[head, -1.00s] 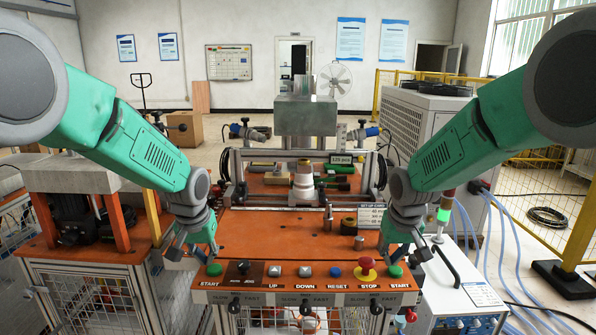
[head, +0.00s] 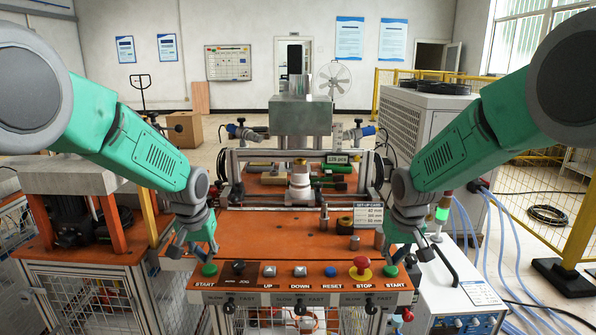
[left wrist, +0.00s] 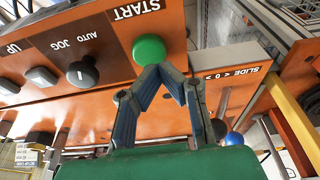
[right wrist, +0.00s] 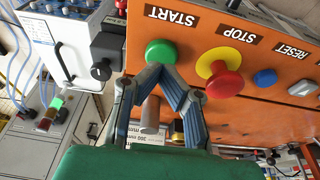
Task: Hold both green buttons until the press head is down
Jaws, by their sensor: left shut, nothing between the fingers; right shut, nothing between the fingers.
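The left green START button (head: 209,270) sits at the left end of the orange control panel, the right green START button (head: 391,271) at its right end. My left gripper (left wrist: 160,69) is shut and empty, its tips overlapping the edge of the left button (left wrist: 149,50) in the left wrist view. My right gripper (right wrist: 160,67) is shut and empty, its tips at the edge of the right button (right wrist: 161,51) in the right wrist view. I cannot tell whether either button is pressed in. The grey press head (head: 301,116) stands above the pale workpiece (head: 300,177), with a visible gap.
Beside the right button is the red STOP button (head: 361,267) on a yellow base. UP (head: 269,271), DOWN (head: 300,271) and blue RESET (head: 330,271) buttons lie between. A black AUTO/JOG knob (left wrist: 83,72) is near the left button. The orange deck (head: 285,235) behind is mostly clear.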

